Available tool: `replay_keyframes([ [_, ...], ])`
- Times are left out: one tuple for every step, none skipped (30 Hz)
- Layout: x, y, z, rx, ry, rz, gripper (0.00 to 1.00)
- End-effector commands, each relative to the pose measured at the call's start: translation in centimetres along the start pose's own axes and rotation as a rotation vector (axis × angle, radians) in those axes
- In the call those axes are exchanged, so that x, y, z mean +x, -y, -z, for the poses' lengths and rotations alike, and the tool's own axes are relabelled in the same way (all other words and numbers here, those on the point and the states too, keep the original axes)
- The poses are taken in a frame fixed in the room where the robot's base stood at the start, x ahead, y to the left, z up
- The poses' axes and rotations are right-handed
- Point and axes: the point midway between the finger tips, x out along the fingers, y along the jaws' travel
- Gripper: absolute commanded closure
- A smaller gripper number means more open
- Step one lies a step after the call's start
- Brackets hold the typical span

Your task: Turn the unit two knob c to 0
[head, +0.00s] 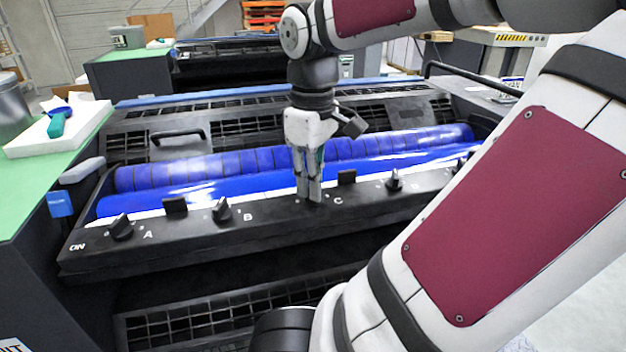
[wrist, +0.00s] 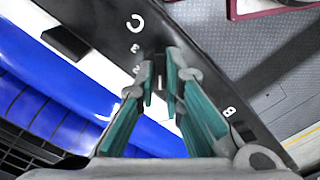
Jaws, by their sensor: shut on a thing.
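My gripper (head: 309,196) points down at the black control bar (head: 270,218), just left of the letter C. Its fingers are shut on knob c, which is mostly hidden behind them in the head view. In the wrist view, the dark knob c (wrist: 160,68) shows between the teal-padded fingers of my gripper (wrist: 160,75), with a short white mark on it. A white C and the digits 3 and 2 show on the bar beside it. The 0 mark cannot be made out.
Knob A (head: 120,227) and knob B (head: 222,210) stand to the left on the bar. Another knob (head: 393,180) stands to the right. Small black blocks (head: 175,205) rise between them. Blue rollers (head: 220,172) lie behind the bar. A green-topped table is at left.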

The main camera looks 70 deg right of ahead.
Motion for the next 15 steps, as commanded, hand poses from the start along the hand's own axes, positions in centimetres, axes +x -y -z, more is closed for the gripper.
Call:
replay_keyframes([
  [-0.08,0.0,0.0,-0.042,0.0,-0.001,1.0],
  [-0.09,0.01,0.0,-0.071,0.0,-0.001,1.0],
  [-0.09,0.02,-0.01,-0.108,0.0,-0.001,1.0],
  [-0.09,0.03,-0.01,-0.136,0.0,-0.001,1.0],
  [-0.09,0.04,-0.01,-0.164,0.0,-0.001,1.0],
  [-0.1,0.05,-0.02,-0.2,0.001,-0.001,1.0],
  [-0.1,0.05,-0.02,-0.226,0.001,-0.001,1.0],
  [-0.1,0.06,-0.02,-0.251,0.0,-0.001,1.0],
  [-0.1,0.06,-0.02,-0.284,0.0,-0.001,1.0],
  [-0.1,0.07,-0.02,-0.307,0.0,-0.001,1.0],
  [-0.11,0.07,-0.02,-0.33,0.0,-0.001,1.0],
  [-0.11,0.07,-0.02,-0.359,0.0,-0.001,1.0],
  [-0.11,0.08,-0.02,-0.38,0.0,-0.001,1.0],
  [-0.11,0.08,-0.02,-0.399,0.0,-0.001,1.0],
  [-0.11,0.08,-0.02,-0.424,0.0,-0.001,1.0],
])
